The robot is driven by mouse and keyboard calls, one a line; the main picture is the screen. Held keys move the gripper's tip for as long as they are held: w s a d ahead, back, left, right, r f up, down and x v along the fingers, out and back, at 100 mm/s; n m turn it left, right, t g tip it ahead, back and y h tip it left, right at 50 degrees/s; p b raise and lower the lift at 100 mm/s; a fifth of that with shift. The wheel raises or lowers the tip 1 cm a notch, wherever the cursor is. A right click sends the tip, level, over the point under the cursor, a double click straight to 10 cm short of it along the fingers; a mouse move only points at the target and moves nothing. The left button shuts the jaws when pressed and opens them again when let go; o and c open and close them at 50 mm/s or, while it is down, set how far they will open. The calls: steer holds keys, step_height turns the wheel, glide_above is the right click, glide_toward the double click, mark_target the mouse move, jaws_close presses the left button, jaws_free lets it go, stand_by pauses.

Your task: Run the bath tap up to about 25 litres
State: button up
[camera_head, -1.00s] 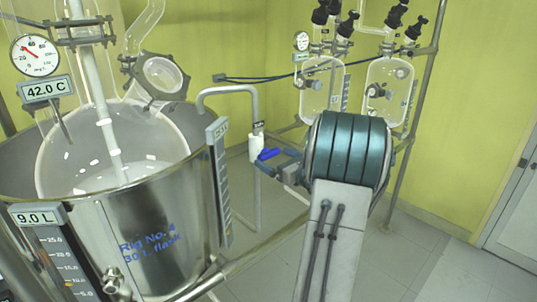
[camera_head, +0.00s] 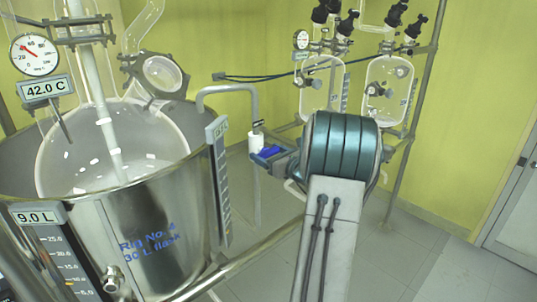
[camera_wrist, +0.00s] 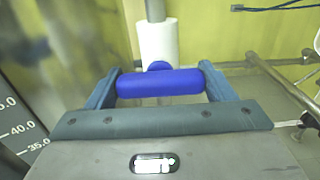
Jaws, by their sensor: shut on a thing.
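The bath tap's blue handle (camera_head: 270,152) sits on a white valve body (camera_head: 256,142) on the pipe beside the bath. My gripper (camera_wrist: 160,85) is shut on the handle, its two fingers at either end of the blue bar in the wrist view. The gripper also shows in the head view (camera_head: 268,157). The steel bath (camera_head: 160,245) holds a large glass flask (camera_head: 110,150). A curved pipe (camera_head: 228,88) runs from the tap over the bath rim. A display (camera_head: 37,217) reads 9.0 L above a level scale (camera_head: 62,262).
A temperature display (camera_head: 46,88) reads 42.0 C below a round dial (camera_head: 36,54). A tall scale strip (camera_head: 219,175) stands on the bath's right side. Glass vessels (camera_head: 387,92) on a metal frame stand behind my arm. Floor at the right is clear.

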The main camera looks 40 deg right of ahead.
steer(key=shift+f+b, duration=0.15)
steer(key=shift+b, duration=0.35)
steer(key=n+b, duration=0.1)
steer(key=b, duration=0.1)
steer(key=n+b, duration=0.2)
steer(key=b, duration=0.1)
steer(key=shift+f, duration=0.25)
steer(key=n+b, duration=0.4)
steer(key=b, duration=0.4)
steer(key=shift+n, duration=0.3)
steer(key=n+b, duration=0.4)
steer(key=b, duration=0.3)
steer(key=shift+n, duration=0.3)
steer(key=n+b, duration=0.2)
steer(key=b, duration=0.1)
steer(key=shift+r+b, duration=0.15)
steer(key=shift+b, duration=0.15)
steer(key=shift+r+n+b, duration=0.15)
steer(key=shift+n+b, duration=0.4)
steer(key=shift+n, duration=0.15)
steer(key=o, duration=1)
steer(key=shift+r, duration=0.1)
